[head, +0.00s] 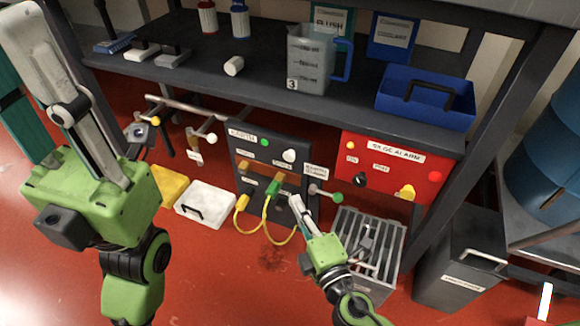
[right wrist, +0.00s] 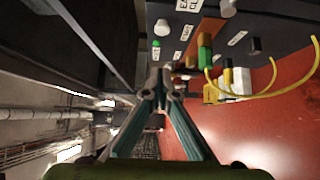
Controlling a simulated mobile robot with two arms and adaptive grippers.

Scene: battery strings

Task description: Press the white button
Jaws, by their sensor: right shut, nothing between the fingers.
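A round white button-like knob (head: 289,155) sits on the upper right of a dark panel box (head: 240,170) under the bench.
Yellow cables (head: 262,222) with a green plug (head: 271,187) hang from the panel. A green-ended lever (head: 325,193) is close to my right gripper. A red alarm box (head: 400,180) is right of the panel, above a grey slatted crate (head: 390,225). The bench (head: 200,85) overhangs the panel.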

